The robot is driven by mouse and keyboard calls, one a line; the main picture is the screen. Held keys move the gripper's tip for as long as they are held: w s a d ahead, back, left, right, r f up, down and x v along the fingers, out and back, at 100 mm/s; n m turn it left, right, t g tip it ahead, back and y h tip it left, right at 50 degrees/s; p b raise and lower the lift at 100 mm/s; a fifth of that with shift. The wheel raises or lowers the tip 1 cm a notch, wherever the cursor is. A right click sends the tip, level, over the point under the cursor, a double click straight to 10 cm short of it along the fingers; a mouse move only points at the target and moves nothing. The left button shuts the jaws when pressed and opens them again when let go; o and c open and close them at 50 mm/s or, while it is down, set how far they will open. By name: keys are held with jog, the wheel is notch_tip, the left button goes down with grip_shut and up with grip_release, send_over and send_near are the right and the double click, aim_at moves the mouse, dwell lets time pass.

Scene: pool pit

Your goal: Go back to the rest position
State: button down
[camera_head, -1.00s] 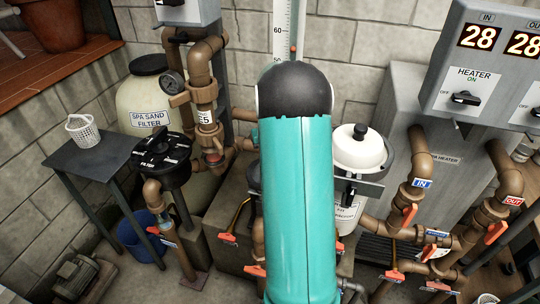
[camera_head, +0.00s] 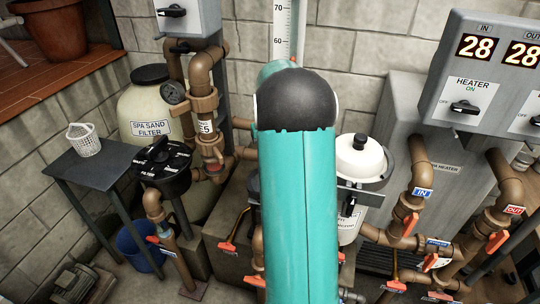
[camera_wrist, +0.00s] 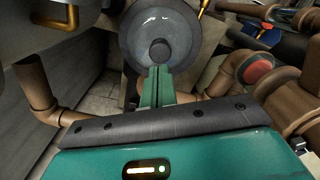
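My teal arm with its dark rounded joint stands upright through the middle of the head view and hides my gripper there. In the wrist view my gripper (camera_wrist: 157,88) shows two narrow green fingers side by side with only a thin line between them. They look shut, with nothing visible held. Beyond the fingertips is a round grey lid (camera_wrist: 137,44) with a dark knob (camera_wrist: 160,51) at its middle. The fingertips overlap the picture just below the knob; whether they touch it I cannot tell.
Brown pipes (camera_wrist: 285,103) run close on the right of the wrist view. The head view shows a white basket (camera_head: 85,140) on a dark table (camera_head: 92,170), a sand filter (camera_head: 140,105), a white-lidded vessel (camera_head: 361,158) and the heater panel (camera_head: 490,72).

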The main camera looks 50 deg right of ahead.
jog(key=shift+r, duration=0.65)
jog(key=shift+a, duration=0.1)
jog(key=s+a+r+n+t+h, duration=0.1)
jog(key=a+r+n, duration=0.1)
jog(key=a+r, duration=0.6)
jog(key=s+a+r+n+t, duration=0.1)
jog(key=a+r, duration=0.3)
jog(key=a, duration=0.8)
jog(key=s+a+n+t+y, duration=0.1)
jog(key=s+a+n+t, duration=0.2)
jog(key=s+a, duration=1.1)
jog(key=a+r, duration=0.1)
jog(key=a, duration=0.2)
jog(key=shift+s+a+n+t, duration=0.25)
jog(key=shift+a+n+t, duration=0.05)
jog(key=shift+a, duration=0.05)
jog(key=shift+d, duration=0.1)
